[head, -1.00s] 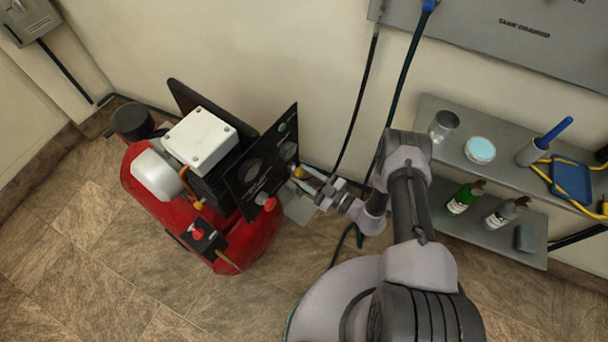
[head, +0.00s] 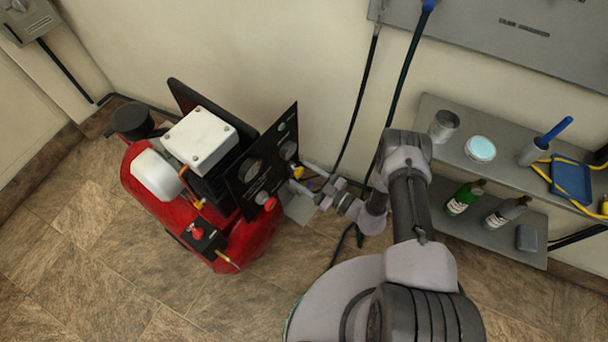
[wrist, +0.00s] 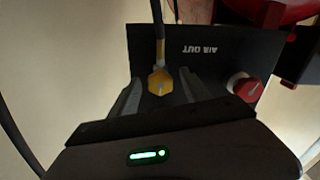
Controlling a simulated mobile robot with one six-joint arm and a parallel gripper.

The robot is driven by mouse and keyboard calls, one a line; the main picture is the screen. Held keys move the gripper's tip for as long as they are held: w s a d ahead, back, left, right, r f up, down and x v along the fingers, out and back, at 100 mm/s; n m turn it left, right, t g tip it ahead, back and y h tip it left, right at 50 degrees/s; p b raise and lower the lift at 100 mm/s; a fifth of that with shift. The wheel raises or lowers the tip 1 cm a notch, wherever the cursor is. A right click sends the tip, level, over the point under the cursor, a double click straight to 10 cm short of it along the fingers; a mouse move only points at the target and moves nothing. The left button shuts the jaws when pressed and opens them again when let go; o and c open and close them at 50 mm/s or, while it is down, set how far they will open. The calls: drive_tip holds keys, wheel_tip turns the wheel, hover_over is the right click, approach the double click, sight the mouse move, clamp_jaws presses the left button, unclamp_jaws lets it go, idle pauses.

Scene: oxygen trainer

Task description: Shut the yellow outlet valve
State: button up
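The yellow outlet valve (head: 298,172) is a small knob on the dark panel of the red compressor. In the wrist view, the yellow valve (wrist: 160,82) sits under the "AIR OUT" lettering, with a dark hose or rod running up from it. My gripper (head: 304,174) is at the panel. In the wrist view, my gripper's fingers (wrist: 160,77) are spread, one on each side of the yellow knob, with a gap visible on both sides. Nothing is held. The fingertips' exact depth relative to the knob is hard to tell.
A red knob (wrist: 245,87) is on the same panel, right of the valve in the wrist view. The red compressor tank (head: 245,240) stands on the tiled floor. Dark hoses hang down the wall behind my gripper.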

drive_tip(key=shift+d, duration=0.15)
drive_tip(key=p+v, duration=0.3)
drive_tip(key=v, duration=1.4)
drive_tip(key=shift+s, duration=0.2)
